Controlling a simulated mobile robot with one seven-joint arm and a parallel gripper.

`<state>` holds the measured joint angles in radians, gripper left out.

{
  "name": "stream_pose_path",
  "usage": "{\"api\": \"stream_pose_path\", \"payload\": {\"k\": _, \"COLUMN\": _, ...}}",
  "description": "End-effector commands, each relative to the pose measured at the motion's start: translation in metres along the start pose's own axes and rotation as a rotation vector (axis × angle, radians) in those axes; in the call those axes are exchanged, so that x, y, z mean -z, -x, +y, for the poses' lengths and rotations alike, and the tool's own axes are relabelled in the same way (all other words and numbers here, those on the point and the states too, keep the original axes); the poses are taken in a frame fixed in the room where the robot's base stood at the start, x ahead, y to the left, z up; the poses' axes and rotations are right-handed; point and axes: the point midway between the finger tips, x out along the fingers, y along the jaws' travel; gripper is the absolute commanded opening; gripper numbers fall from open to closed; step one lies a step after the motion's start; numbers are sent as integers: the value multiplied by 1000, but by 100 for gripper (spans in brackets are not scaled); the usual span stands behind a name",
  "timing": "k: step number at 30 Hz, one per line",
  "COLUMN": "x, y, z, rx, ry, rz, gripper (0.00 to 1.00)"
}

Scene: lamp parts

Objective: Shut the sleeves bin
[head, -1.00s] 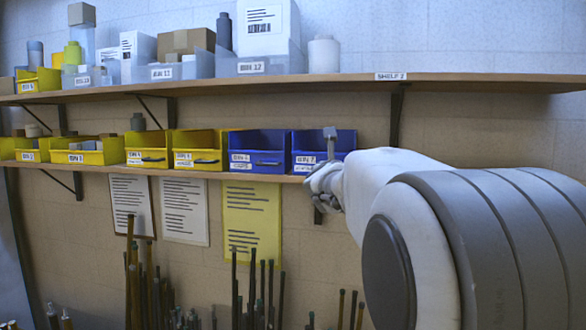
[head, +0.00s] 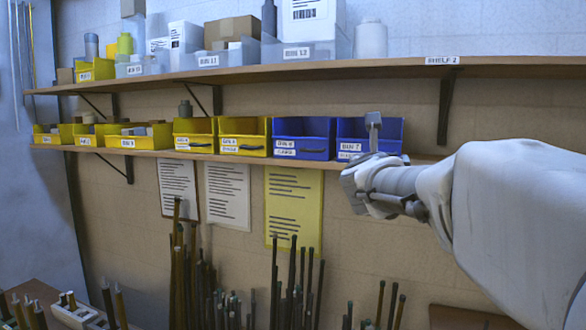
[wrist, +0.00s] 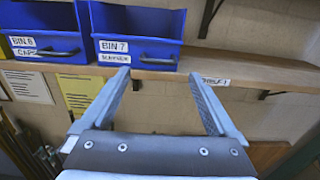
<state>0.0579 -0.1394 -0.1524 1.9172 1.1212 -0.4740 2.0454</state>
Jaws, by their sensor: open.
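Two blue open-topped bins stand at the right end of the lower shelf's row. The right one, labelled BIN 7 (head: 392,131), has a second label line too small to read; it also shows in the wrist view (wrist: 160,22). The left one, BIN 6 (head: 303,128), also shows in the wrist view (wrist: 38,18). Each has a dark front handle. I cannot read which bin says sleeves. My gripper (head: 360,152) is open and empty, and partly covers BIN 7 in the head view. In the wrist view its fingers (wrist: 160,75) are below and right of BIN 7's handle, apparently apart from it.
Several yellow bins (head: 244,127) stand left of the blue ones. The upper shelf (head: 400,65) holds clear bins and boxes above. The lower shelf (wrist: 245,73) is bare right of BIN 7. Paper sheets (head: 293,205) hang below, with upright rods (head: 290,280) underneath.

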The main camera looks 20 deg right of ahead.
Motion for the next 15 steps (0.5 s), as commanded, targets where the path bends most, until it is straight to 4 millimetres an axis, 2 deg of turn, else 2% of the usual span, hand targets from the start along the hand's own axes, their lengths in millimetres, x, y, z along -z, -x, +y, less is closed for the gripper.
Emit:
{"api": "stream_pose_path", "payload": {"k": 1, "x": 0, "y": 11, "z": 0, "rx": -2, "ry": -1, "rz": -2, "gripper": 94}}
{"api": "stream_pose_path", "payload": {"k": 9, "x": -1, "y": 62, "z": -1, "rx": 0, "ry": -2, "rz": -2, "gripper": 94}}
{"api": "stream_pose_path", "payload": {"k": 15, "x": -1, "y": 87, "z": -1, "rx": 1, "ry": -1, "rz": -2, "gripper": 94}}
